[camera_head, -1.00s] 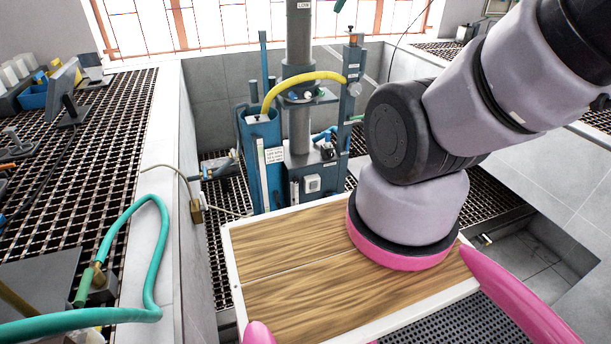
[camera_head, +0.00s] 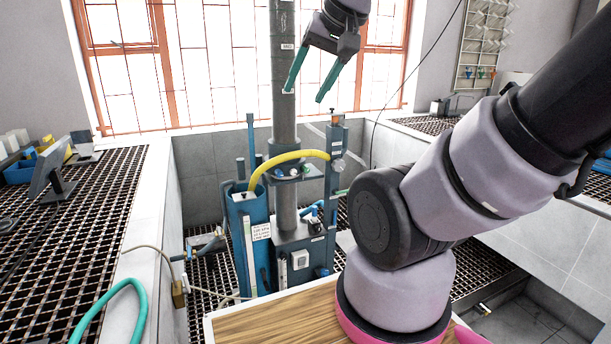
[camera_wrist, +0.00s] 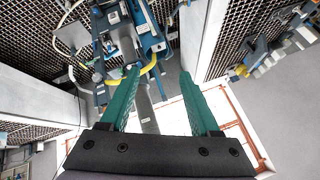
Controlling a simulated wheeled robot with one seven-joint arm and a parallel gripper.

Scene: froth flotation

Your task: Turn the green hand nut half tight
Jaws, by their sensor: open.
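My gripper (camera_head: 306,95) is open and empty, with two green fingers pointing down. It is high in front of the window, over the upper part of the grey column (camera_head: 284,75). In the wrist view, my gripper (camera_wrist: 159,73) has its fingers spread, with the flotation rig beyond the fingertips. A small green part (camera_head: 341,192) sticks out from the blue-grey post (camera_head: 334,165) at the right of the rig, well below my gripper. I cannot tell whether this part is the green hand nut. Nothing touches the fingers.
A blue tank (camera_head: 250,225) and a yellow hose (camera_head: 287,157) belong to the rig. A teal hose (camera_head: 112,298) lies at the lower left. A monitor (camera_head: 48,172) stands on the left grating. Tiled walls surround the rig's pit. My arm fills the right side.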

